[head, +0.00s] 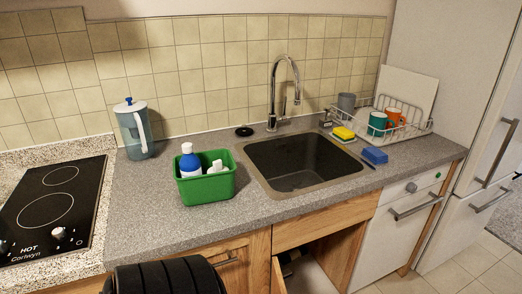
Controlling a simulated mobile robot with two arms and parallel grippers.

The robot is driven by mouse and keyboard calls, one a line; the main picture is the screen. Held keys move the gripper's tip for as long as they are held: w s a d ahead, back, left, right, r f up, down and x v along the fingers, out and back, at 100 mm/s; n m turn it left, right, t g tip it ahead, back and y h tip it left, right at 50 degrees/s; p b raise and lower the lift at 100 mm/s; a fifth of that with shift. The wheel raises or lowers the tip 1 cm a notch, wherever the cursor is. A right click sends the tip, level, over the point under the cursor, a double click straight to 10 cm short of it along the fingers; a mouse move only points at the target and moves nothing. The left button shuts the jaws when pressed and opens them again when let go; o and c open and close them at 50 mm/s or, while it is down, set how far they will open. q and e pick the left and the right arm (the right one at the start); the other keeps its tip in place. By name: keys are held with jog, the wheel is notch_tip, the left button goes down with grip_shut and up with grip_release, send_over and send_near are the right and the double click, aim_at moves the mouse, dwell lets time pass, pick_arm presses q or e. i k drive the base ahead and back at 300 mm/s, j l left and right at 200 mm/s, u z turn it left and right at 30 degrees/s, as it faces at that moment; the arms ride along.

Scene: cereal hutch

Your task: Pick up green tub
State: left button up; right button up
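The green tub (208,187) stands upright on the grey speckled counter (150,212), left of the sink. It holds a blue and white bottle (190,163) with a white cap and a smaller white item (217,167). The tub's front and right walls show clearly; its floor is hidden by its contents. Neither of my grippers can be made out in the head view, and nothing is touching the tub.
The sink (305,162) and tall tap (284,90) are right of the tub. A water jug (135,132) stands behind left, the hob (50,205) further left. A dish rack (415,122) with mugs is at right. Below, the cabinet is open. Counter in front of the tub is clear.

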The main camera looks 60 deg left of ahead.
aim_at(204, 188)
jog(key=u, duration=0.45)
jog(key=k+j+u, duration=0.1)
jog(key=u, duration=0.35)
jog(key=j+u, duration=0.2)
jog(key=u, duration=0.25)
